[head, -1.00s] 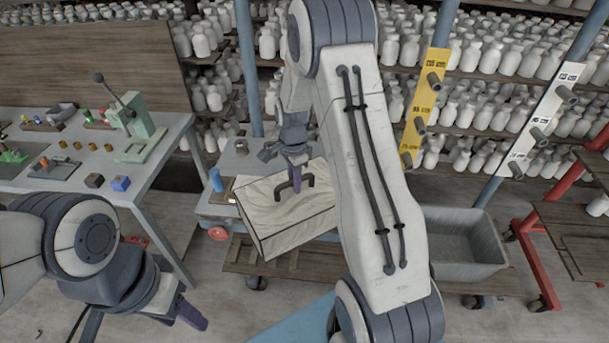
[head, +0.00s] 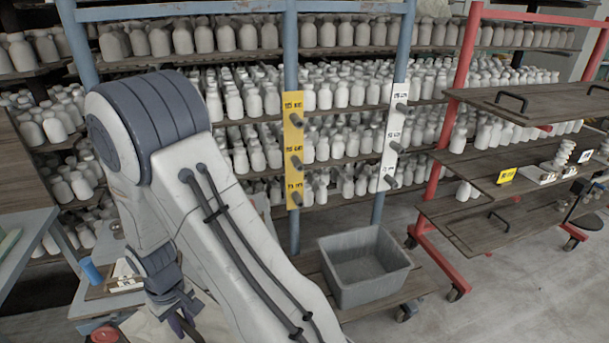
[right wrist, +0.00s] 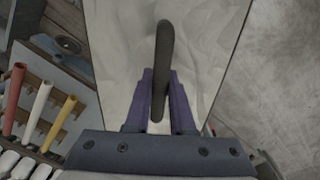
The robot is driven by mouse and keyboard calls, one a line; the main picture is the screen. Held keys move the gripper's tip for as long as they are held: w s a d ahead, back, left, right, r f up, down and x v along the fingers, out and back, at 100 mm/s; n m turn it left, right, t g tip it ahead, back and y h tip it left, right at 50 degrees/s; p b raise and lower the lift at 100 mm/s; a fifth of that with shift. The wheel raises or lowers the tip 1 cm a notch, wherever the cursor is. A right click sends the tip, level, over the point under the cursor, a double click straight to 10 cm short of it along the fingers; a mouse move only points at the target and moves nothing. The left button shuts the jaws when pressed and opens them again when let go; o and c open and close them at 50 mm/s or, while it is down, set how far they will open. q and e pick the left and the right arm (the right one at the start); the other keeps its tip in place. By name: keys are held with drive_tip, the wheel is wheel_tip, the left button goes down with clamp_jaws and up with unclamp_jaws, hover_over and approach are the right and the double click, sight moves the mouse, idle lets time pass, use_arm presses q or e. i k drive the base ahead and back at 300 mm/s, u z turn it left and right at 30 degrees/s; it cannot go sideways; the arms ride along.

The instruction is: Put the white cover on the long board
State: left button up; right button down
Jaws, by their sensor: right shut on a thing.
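The pale white cover (head: 140,331) is at the bottom left of the head view, mostly cut off by the frame edge and my right arm. My right gripper (head: 182,324) is at the cover. In the right wrist view, its purple fingers (right wrist: 160,98) are shut on the cover's dark handle, and the cover's marbled top (right wrist: 207,45) fills the middle. Dark wooden boards (head: 558,104) lie on the red rack at the right; I cannot tell which is the long board. My left gripper is out of view.
A grey bin (head: 365,268) stands on a low wooden cart in the middle. A yellow peg strip (head: 294,140) and a white peg strip (head: 391,150) hang on blue posts before shelves of white bottles. Small white pieces (head: 540,173) sit on the rack's middle board.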

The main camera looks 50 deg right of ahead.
sight(561, 102)
drive_tip(key=k, duration=0.35)
drive_tip(key=z, duration=4.25)
drive_tip(key=i, duration=5.05)
drive_tip(key=u, duration=1.65)
